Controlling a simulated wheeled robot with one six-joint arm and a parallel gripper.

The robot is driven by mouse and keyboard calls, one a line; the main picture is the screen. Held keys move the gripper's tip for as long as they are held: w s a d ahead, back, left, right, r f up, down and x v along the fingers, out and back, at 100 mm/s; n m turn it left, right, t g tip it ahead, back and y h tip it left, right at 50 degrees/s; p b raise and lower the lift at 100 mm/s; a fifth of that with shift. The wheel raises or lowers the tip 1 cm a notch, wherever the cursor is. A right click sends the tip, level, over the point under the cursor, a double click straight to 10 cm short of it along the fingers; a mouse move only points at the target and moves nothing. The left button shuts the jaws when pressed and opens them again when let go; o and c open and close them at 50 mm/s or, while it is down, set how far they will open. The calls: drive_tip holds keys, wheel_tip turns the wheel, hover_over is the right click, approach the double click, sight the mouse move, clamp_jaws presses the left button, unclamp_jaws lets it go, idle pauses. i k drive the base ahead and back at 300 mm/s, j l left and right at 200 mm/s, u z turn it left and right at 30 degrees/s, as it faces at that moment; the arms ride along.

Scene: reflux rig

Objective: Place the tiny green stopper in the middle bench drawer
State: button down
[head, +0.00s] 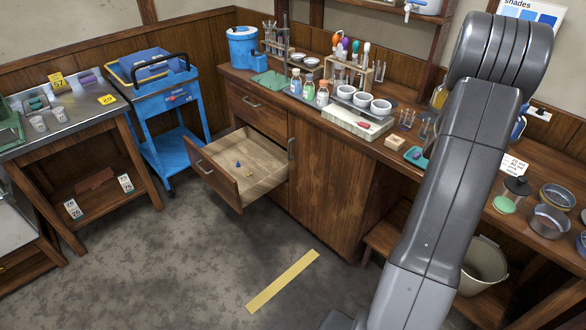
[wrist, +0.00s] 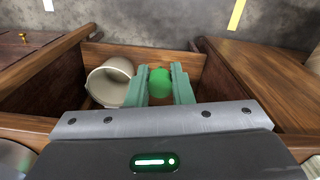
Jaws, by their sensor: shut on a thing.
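The green stopper (wrist: 160,83) shows in the wrist view as a small round green thing between the two teal fingers of my gripper (wrist: 161,76), which is shut on it. My gripper does not show in the head view; my arm covers much of the right side there. A bench drawer (head: 223,192) stands pulled out in the head view, below a closed upper drawer (head: 257,108). In the open drawer lie a small blue thing (head: 238,164) and a small yellowish thing (head: 249,175). The drawer is apart from my gripper, well to the left.
A pale bucket (head: 485,273) stands under the right bench; it also shows in the wrist view (wrist: 108,82). Bottles, bowls and racks crowd the benchtop. A blue cart (head: 170,97) stands left of the drawer. The floor with a yellow strip (head: 283,281) is clear.

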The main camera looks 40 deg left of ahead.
sight(245, 167)
drive_tip(key=i+j+u, duration=0.1)
drive_tip(key=u, duration=0.3)
drive_tip(key=i+j+u, duration=0.1)
drive_tip(key=u, duration=0.3)
drive_tip(key=i+j+u, duration=0.15)
drive_tip(key=u, duration=0.25)
drive_tip(key=i+j+u, duration=0.1)
drive_tip(key=u, duration=0.3)
drive_tip(key=i+u, duration=0.2)
drive_tip(key=i, duration=0.35)
drive_tip(key=i+l+u, duration=0.25)
drive_tip(key=i, duration=0.3)
drive_tip(key=i+l+u, duration=0.2)
drive_tip(key=i, duration=0.7)
